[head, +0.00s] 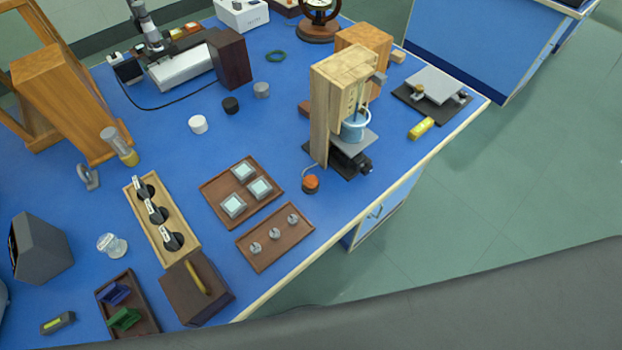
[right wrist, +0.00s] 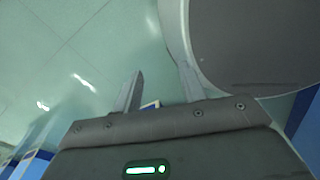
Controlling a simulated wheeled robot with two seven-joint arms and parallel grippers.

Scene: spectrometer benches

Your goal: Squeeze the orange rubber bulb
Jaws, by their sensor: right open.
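The orange rubber bulb (head: 311,182) sits on the blue bench top near its right edge, with a dark base and a thin tube rising behind it. The tube leads toward the wooden upright apparatus (head: 343,90), which holds a blue beaker (head: 355,127) above a grey platform. My right gripper (right wrist: 158,92) shows in the right wrist view with its two fingers apart and nothing between them. It points over the green floor, away from the bulb, which does not show in that view. My left gripper is in neither view.
Brown trays with glass squares (head: 209,190) and small metal pieces (head: 248,237) lie left of the bulb. The bench edge is close by, with open floor beyond.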

